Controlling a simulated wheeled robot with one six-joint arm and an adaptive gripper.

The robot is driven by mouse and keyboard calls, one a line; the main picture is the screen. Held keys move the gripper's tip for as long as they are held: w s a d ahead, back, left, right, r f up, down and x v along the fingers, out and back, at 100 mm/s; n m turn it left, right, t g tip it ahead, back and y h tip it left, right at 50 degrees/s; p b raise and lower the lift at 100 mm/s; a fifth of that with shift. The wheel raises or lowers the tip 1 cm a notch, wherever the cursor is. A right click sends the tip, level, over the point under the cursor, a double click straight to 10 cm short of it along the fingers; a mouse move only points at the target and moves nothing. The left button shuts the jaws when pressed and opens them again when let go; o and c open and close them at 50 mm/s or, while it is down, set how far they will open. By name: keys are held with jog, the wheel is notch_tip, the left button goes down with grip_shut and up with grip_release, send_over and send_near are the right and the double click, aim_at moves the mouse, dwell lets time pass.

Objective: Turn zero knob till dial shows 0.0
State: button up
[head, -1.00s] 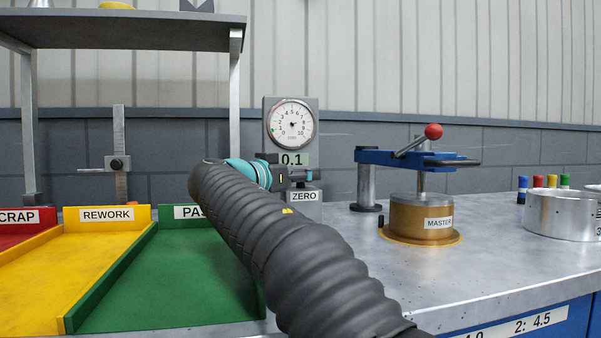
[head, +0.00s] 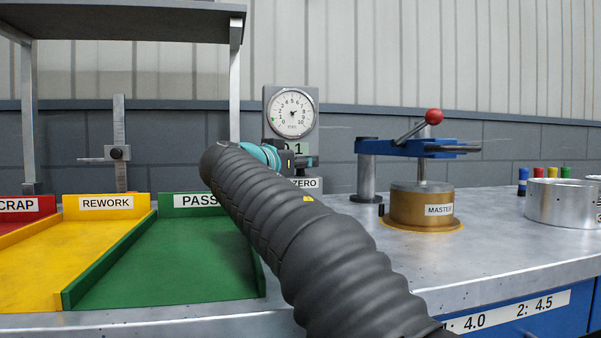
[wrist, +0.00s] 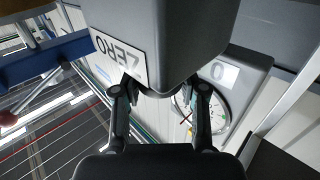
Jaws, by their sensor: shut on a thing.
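The round dial gauge (head: 292,112) stands on a grey post at the back of the bench, its needle pointing to the upper right. The small readout (head: 298,146) below it is partly covered by my gripper; a 1 shows at its right. The ZERO label (head: 305,183) is on the grey block under the gauge, and it appears upside down in the wrist view (wrist: 118,58). My gripper (head: 308,162) is at the front of that block, its fingers (wrist: 163,90) shut on the zero knob (wrist: 155,92), which is mostly hidden between them.
The green PASS tray (head: 165,265) and yellow REWORK tray (head: 60,250) lie to the left. A blue clamp (head: 400,147) with a red ball lever stands over the brass MASTER part (head: 408,207) to the right. A metal ring (head: 560,203) lies farther right.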

jog(key=shift+d+f+n+t+y+b, duration=0.1)
jog(key=shift+f+n+t+y+b, duration=0.2)
jog(key=shift+n+t+y+b, duration=0.5)
jog(key=shift+r+n+y+b, duration=0.2)
jog(key=shift+n+y+b, duration=0.1)
jog(key=shift+y+b, duration=0.4)
jog(key=o, duration=1.1)
jog(key=v, duration=1.2)
jog(key=shift+r, duration=0.15)
